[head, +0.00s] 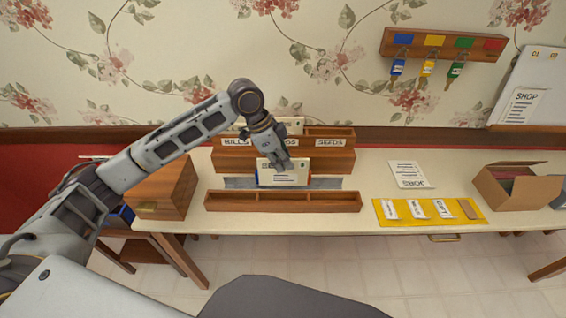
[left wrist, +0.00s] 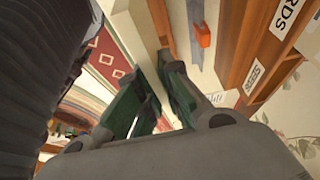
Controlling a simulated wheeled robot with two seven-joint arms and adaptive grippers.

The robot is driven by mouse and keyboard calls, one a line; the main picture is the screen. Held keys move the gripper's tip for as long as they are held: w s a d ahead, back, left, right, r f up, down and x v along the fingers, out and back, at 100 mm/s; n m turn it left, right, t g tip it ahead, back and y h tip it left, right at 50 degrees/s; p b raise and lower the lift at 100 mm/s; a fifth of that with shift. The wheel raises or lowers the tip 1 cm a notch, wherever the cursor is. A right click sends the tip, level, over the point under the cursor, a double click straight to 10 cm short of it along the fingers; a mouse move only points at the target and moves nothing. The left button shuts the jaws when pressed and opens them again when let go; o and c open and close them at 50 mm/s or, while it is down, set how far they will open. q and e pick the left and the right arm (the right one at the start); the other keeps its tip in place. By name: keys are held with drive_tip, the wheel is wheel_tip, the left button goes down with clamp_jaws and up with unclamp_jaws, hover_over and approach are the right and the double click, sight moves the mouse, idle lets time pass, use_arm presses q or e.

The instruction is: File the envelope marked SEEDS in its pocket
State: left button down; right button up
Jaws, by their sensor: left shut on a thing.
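My left gripper (head: 281,164) is shut on a cream envelope (head: 283,179) and holds it in front of the wooden sorter. The envelope carries dark lines of writing; its mark is too small to read. In the left wrist view, the green finger pads of my left gripper (left wrist: 163,88) close on the envelope's pale edge (left wrist: 143,38). The sorter has labelled pockets, with BILLS at left and a partly hidden label in the middle. The SEEDS pocket (head: 330,142) is at right, and its label (left wrist: 253,79) shows in the left wrist view. My right gripper is out of view.
A long, low wooden tray (head: 300,203) lies in front of the sorter. A wooden box (head: 165,190) stands at left. At right are a loose paper (head: 408,174), a yellow mat (head: 431,220) with labelled items and an open cardboard box (head: 525,189). A key rack (head: 440,44) hangs above.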

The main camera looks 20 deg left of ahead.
use_arm(q)
drive_tip(key=shift+r, duration=0.15)
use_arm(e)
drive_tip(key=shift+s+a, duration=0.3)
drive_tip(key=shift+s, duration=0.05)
